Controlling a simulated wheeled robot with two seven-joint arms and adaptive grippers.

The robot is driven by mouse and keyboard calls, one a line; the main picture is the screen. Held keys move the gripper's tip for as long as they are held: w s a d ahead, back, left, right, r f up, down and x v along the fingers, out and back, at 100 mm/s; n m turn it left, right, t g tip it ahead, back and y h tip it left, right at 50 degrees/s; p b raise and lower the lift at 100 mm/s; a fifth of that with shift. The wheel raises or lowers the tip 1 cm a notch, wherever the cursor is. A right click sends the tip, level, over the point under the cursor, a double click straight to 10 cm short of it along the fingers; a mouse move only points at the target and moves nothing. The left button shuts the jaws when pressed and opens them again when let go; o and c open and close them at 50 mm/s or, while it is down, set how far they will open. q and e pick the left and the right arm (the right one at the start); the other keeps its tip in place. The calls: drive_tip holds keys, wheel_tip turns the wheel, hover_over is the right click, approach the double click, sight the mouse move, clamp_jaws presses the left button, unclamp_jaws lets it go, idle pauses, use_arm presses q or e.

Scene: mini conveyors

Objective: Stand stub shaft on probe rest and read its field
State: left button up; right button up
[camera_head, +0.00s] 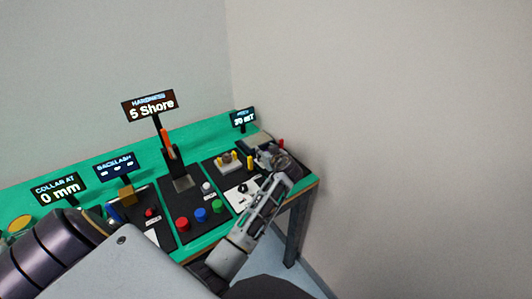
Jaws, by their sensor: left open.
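My left gripper (270,158) is at the right end of the green bench, over the station under the small field display (243,118). That display seems to read about 30 mT, but the digits are small. The gripper is open, and I see nothing held in it. The probe rest is mostly hidden by the gripper, with a pale block (257,141) showing just behind it. I cannot pick out the stub shaft with certainty; small yellow and pale metal parts (228,160) stand just left of the gripper. My right gripper is not in view.
The green bench (205,240) carries dark station panels. A hardness display (150,105) stands on a post above an orange-handled tester (168,143). Red (182,224), blue (201,215) and green (216,206) knobs are in front. The bench's right edge drops to the floor beside a wall.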

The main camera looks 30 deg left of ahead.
use_arm(q)
drive_tip(key=shift+s+d+r, duration=0.25)
drive_tip(key=shift+d, duration=0.15)
drive_tip(key=v, duration=0.4)
drive_tip(key=shift+s+d+r, duration=0.15)
drive_tip(key=shift+s+d, duration=0.05)
drive_tip(key=v, duration=0.4)
drive_tip(key=shift+s+d, duration=0.2)
drive_tip(key=shift+s+d+r, duration=0.35)
drive_tip(key=shift+s+d, duration=0.05)
drive_tip(key=shift+d, duration=0.1)
drive_tip(key=shift+s+d+r, duration=0.1)
drive_tip(key=shift+d, duration=0.05)
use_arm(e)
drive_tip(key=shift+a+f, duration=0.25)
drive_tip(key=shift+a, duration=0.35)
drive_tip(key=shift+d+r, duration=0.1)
